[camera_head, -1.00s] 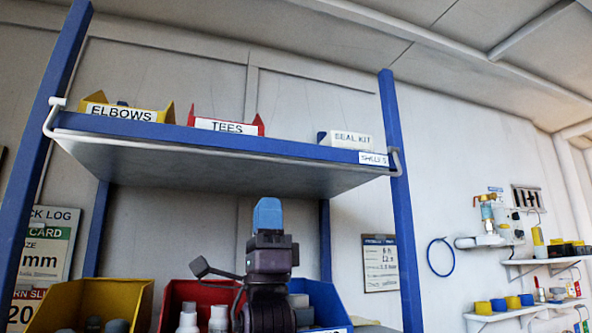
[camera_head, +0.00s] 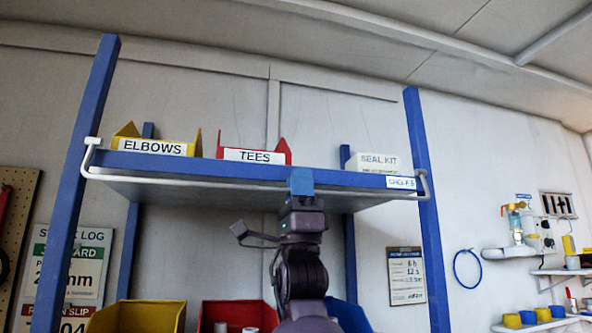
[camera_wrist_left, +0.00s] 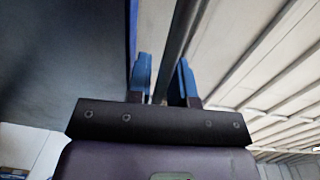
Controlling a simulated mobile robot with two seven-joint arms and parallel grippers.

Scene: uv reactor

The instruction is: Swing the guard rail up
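The white guard rail (camera_head: 190,183) runs along the lower front edge of the blue shelf (camera_head: 210,168), its bent ends on the two posts. It hangs in the low position. My left gripper (camera_head: 301,181) is upright in front of the shelf's middle, its blue fingertips at rail height. In the left wrist view the gripper (camera_wrist_left: 165,80) has its blue fingers apart, with the rail (camera_wrist_left: 180,35) passing between them. A gap shows beside the rail, so the fingers do not look closed on it. My right gripper is out of view.
On the shelf stand a yellow ELBOWS bin (camera_head: 155,147), a red TEES bin (camera_head: 254,155) and a white SEAL KIT box (camera_head: 375,163). Lower bins (camera_head: 137,316) stand beneath. Blue posts (camera_head: 85,180) flank the shelf. Space above the bins is free.

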